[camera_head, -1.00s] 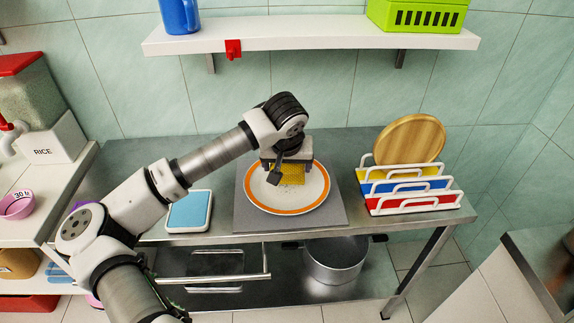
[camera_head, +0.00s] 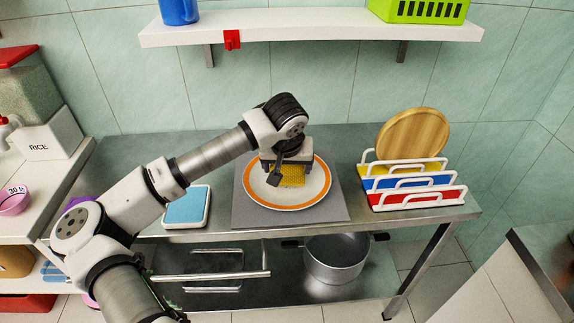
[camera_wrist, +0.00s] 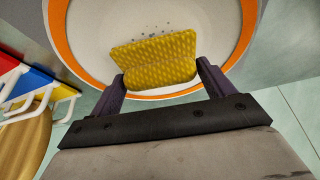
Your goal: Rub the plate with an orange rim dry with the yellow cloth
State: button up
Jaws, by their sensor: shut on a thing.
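The plate with an orange rim (camera_head: 318,188) lies on a grey mat (camera_head: 245,214) on the steel table. It also shows in the wrist view (camera_wrist: 85,65). My gripper (camera_head: 285,178) points down over the plate's middle and is shut on the yellow cloth (camera_wrist: 155,60). The cloth also shows below the fingers in the head view (camera_head: 293,181). It is textured and folded, and seems to touch the plate, though its underside is hidden. Several small bluish drops (camera_wrist: 155,32) show on the plate just beyond the cloth in the wrist view.
A rack (camera_head: 415,188) with yellow, blue and red dividers holds a round wooden board (camera_head: 414,136) at the right. A blue-topped scale-like pad (camera_head: 187,206) lies left of the mat. A shelf (camera_head: 320,33) hangs above. A pot (camera_head: 337,258) stands below.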

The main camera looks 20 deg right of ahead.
jog(key=shift+f+b, duration=0.55)
jog(key=shift+b, duration=0.1)
dwell(0.8)
jog(key=shift+w+a, duration=0.1)
jog(key=shift+a, duration=0.1)
jog(key=shift+s+d+b, duration=0.2)
jog(key=shift+d+b, duration=0.05)
jog(key=shift+d, duration=0.2)
jog(key=shift+s+d+b, duration=0.2)
jog(key=shift+d+b, duration=0.05)
jog(key=shift+d, duration=0.2)
jog(key=shift+s+d+f+b, duration=0.1)
jog(key=shift+d+b, duration=0.05)
jog(key=shift+b, duration=0.4)
jog(key=shift+w+a, duration=0.3)
jog(key=shift+a, duration=0.35)
jog(key=shift+b, duration=0.3)
jog(key=shift+s+d, duration=0.2)
jog(key=shift+d, duration=0.25)
